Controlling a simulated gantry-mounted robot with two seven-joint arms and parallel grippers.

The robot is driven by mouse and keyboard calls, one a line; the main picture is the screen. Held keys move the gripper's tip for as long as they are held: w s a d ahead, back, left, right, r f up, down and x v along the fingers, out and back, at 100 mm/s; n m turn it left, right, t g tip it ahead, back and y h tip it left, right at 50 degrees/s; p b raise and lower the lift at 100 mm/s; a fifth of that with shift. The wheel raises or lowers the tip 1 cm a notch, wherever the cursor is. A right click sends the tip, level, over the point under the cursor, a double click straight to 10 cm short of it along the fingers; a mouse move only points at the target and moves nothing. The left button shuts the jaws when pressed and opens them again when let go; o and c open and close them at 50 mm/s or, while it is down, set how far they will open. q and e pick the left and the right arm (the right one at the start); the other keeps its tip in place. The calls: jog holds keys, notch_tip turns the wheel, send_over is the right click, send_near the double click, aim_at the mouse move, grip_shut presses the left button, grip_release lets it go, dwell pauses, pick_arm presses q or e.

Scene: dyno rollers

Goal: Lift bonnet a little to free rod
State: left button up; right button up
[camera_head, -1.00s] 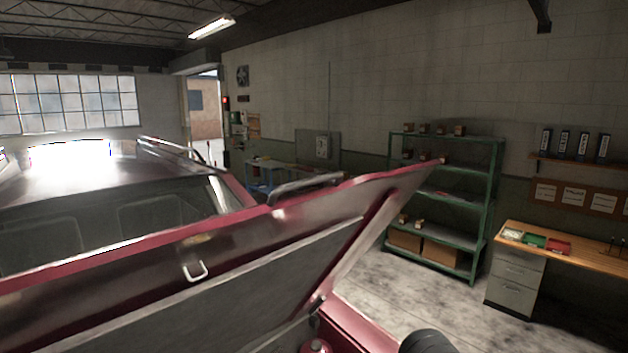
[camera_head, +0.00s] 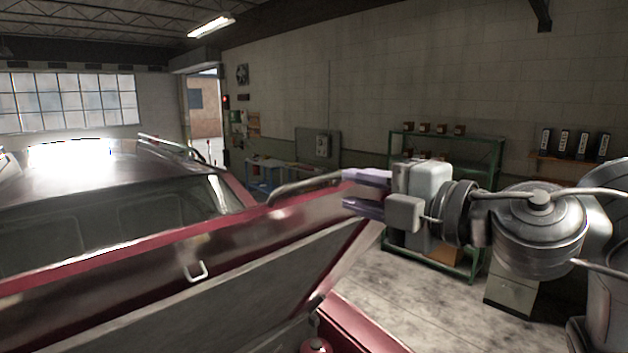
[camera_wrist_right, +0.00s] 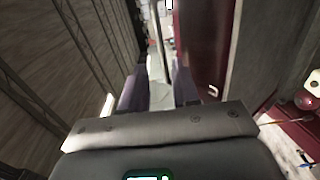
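The red bonnet (camera_head: 120,258) is raised and tilted across the front of the head view, with a metal loop (camera_head: 196,271) on its underside. My right gripper (camera_head: 352,192) is at the bonnet's upper right edge and hides its right corner. Its purple fingers stand apart. In the right wrist view, the fingers (camera_wrist_right: 158,92) are open and the bonnet (camera_wrist_right: 200,40) lies just right of them; contact cannot be told. I cannot make out the rod for certain. My left gripper is not in view.
The red car's cab (camera_head: 110,215) stands behind the bonnet at left. A green shelf (camera_head: 490,150) stands at the right wall, partly hidden by my right arm. A red-topped item (camera_head: 316,345) sits below the bonnet. Floor (camera_head: 420,300) is clear between car and shelf.

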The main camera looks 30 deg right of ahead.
aim_at(317, 182)
jog(key=w, duration=0.2)
jog(key=w+a+p, duration=0.1)
jog(key=w, duration=0.2)
jog(key=w+p, duration=0.1)
jog(key=w, duration=0.1)
jog(key=shift+w+a+f, duration=0.15)
jog(key=shift+w+a, duration=0.05)
jog(key=shift+w, duration=0.1)
jog(key=shift+w+a+f+p, duration=0.15)
jog(key=shift+w+p, duration=0.25)
jog(key=shift+w, duration=0.3)
grip_shut()
